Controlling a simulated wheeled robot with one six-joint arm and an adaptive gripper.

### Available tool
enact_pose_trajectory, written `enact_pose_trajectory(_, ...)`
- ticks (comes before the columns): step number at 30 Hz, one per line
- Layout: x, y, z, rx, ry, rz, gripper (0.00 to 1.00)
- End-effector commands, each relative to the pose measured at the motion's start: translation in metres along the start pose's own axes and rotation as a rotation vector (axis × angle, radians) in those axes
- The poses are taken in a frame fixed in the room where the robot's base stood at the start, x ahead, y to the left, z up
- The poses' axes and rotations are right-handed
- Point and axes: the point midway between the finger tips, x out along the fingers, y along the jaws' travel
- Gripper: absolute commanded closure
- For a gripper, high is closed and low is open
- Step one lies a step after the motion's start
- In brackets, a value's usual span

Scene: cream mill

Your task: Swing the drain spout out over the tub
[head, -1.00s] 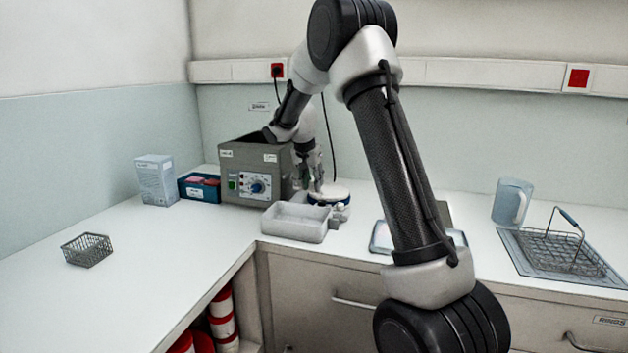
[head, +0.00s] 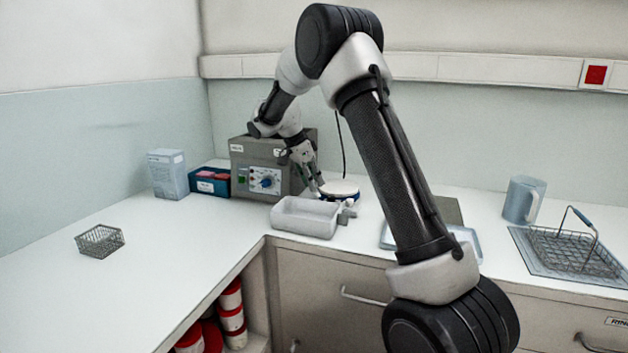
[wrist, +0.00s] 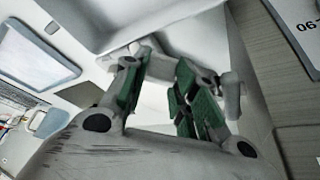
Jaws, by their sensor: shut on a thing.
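The white tub (head: 298,222) stands on the counter in front of the grey mill housing (head: 270,178), which has a blue dial. My gripper (head: 316,190) is low beside the right front of the housing, just behind the tub. In the wrist view its green-padded fingers (wrist: 155,70) are closed in on a small pale grey part, which appears to be the drain spout (wrist: 143,48). Most of the spout is hidden by the fingers, and it is too small to make out in the head view.
A round blue-rimmed white piece (head: 341,190) lies right of my gripper. Small grey fittings (head: 347,212) sit at the tub's right end. A blue box (head: 208,183) and a carton (head: 167,174) stand left. A tray (head: 462,238) lies right. The left counter is mostly clear.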

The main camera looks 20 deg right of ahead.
Motion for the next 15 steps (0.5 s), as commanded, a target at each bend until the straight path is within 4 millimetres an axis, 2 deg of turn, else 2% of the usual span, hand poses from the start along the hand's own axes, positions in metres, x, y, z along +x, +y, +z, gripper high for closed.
enact_pose_trajectory(14,-0.0002,-0.0002,0.0014,0.012,-0.001,0.005,1.0)
enact_pose_trajectory(15,-0.0002,-0.0002,0.0014,0.012,-0.001,0.005,0.69)
